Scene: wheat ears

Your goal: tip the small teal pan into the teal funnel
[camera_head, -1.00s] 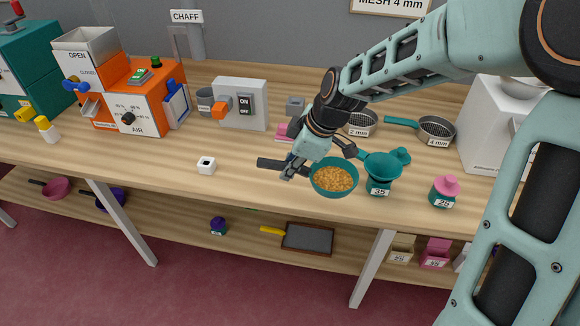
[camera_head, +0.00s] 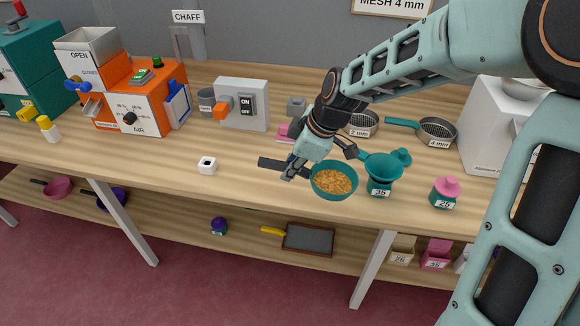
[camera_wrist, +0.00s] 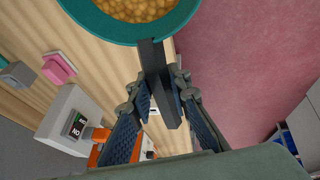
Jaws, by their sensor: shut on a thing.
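The small teal pan (camera_head: 333,194) holds a layer of golden grain and looks about level above the front part of the bench. Its dark handle (camera_head: 266,163) points left. My gripper (camera_head: 289,172) is shut on this handle. In the wrist view the gripper (camera_wrist: 163,105) has its two fingers on either side of the dark handle, and the pan's teal rim (camera_wrist: 110,30) with grain shows at the top. The teal funnel (camera_head: 383,166) sits just right of the pan, on a container labelled 35. The pan's rim is close to the funnel but not over its mouth.
A pink-topped container labelled 25 (camera_head: 445,192) stands to the right. Sieves (camera_head: 437,131) stand behind.

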